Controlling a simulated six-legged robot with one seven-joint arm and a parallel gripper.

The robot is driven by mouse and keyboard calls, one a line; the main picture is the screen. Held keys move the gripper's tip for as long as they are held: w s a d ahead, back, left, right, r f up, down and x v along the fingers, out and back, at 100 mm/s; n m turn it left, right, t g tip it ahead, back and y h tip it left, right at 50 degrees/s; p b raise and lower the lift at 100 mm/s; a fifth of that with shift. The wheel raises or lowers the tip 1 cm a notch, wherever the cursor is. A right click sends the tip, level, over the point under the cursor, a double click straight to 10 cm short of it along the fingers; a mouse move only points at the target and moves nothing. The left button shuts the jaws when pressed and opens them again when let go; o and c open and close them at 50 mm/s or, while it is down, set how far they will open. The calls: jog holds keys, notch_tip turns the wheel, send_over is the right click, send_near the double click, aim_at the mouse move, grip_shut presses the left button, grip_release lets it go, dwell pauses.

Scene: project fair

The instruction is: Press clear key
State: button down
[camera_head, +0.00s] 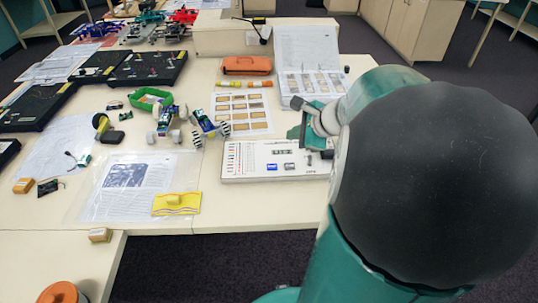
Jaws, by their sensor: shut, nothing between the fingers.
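A white flat device (247,173) lies near the table's front edge, just left of my arm. The labels are too small to read, so I cannot tell which part is the clear key. My gripper (306,140) is shut and empty, over the device's upper right part. My arm hides the device's right end, and I cannot tell whether the fingertips touch it.
An open white binder (308,50) stands behind the device, and an orange pouch (247,66) lies behind it. Small wheeled robots (207,122) stand to the left. A printed sheet (140,187) and a yellow packet (176,203) lie at front left.

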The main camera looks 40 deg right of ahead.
aim_at(293, 167)
jog(key=shift+d+f, duration=0.15)
jog(key=shift+f, duration=4.25)
jog(key=shift+s+f, duration=0.1)
jog(key=shift+f, duration=0.3)
jog(key=shift+f, duration=0.3)
jog(key=shift+r, duration=0.75)
